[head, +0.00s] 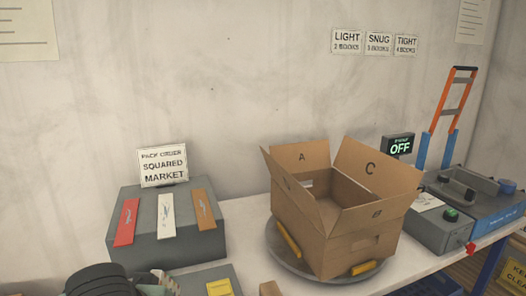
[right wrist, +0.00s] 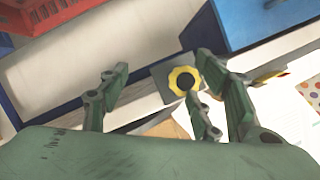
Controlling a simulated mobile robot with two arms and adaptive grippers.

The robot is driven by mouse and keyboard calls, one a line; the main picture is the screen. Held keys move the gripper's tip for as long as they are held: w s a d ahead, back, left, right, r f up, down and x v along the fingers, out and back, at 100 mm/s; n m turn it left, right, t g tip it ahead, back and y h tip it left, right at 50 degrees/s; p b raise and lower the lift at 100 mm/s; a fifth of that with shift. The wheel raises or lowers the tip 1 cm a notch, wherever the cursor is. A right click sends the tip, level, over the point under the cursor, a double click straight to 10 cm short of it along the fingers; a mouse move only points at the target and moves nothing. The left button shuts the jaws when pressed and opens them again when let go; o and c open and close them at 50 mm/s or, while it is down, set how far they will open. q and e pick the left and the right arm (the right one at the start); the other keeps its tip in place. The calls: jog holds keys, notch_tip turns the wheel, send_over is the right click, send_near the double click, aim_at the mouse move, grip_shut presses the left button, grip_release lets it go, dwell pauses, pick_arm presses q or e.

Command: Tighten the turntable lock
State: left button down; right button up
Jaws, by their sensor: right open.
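A yellow scalloped knob with a dark centre (right wrist: 185,80), which looks like the turntable lock, sits on a small grey plate in the right wrist view. My right gripper (right wrist: 160,76) is open, with its green-grey fingers spread. The knob shows between the finger tips, closer to the right-hand fingers; I cannot tell whether they touch it. In the head view the round grey turntable (head: 292,262) carries an open cardboard box (head: 345,246). I cannot make out the lock knob there.
A grey block with red, white and orange strips (head: 180,250) stands left of the turntable. A grey control box with a green button (head: 440,232) stands to its right. A blue object (right wrist: 265,18) and a red crate-like thing (right wrist: 55,14) show in the right wrist view.

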pick_arm(q)
notch_tip(320, 180, up, 2)
jog(key=shift+r+p, duration=0.2)
jog(key=shift+p, duration=0.55)
jog(key=shift+r, duration=0.2)
jog(key=shift+r+p, duration=2.7)
jog(key=shift+p, duration=0.25)
pick_arm(e)
jog(key=shift+w+d+f+n+t+h, duration=0.15)
jog(key=shift+d+n+h, duration=0.2)
jog(key=shift+n+h, duration=0.4)
jog(key=shift+w+d+f+n+t+h, duration=0.1)
jog(key=shift+d+n+t+h, duration=0.25)
jog(key=shift+n, duration=0.55)
jog(key=shift+w+d+f+n+h, duration=0.15)
jog(key=shift+d+n+h, duration=0.15)
jog(key=shift+n+h, duration=0.5)
